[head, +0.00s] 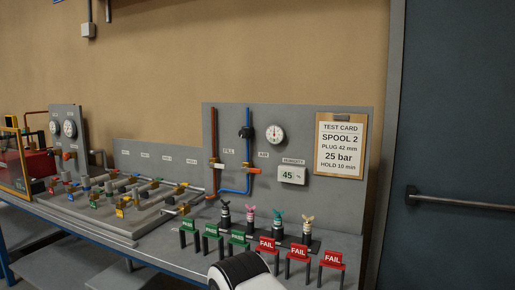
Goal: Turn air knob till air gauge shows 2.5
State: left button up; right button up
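The black air knob (246,132) sits on the blue pipe (248,112) on the grey upright panel (350,200), in the head view. The round white air gauge (275,134) is just right of the knob. Its needle is too small to read with certainty. An AIR label (263,155) is below them. Part of one of my arms (240,270), white with a black band, shows at the bottom, well below the knob. I cannot tell which arm it is. Neither gripper's fingers are visible, and nothing touches the knob.
A humidity display (291,174) reads 45. A test card (341,146) hangs at right. Coloured plugs (278,228) and PASS and FAIL tags (298,252) stand in front of the panel. A pipe manifold (120,200) fills the left bench.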

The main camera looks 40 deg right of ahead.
aim_at(244, 133)
jog(key=z, duration=0.85)
jog(key=i+j, duration=0.2)
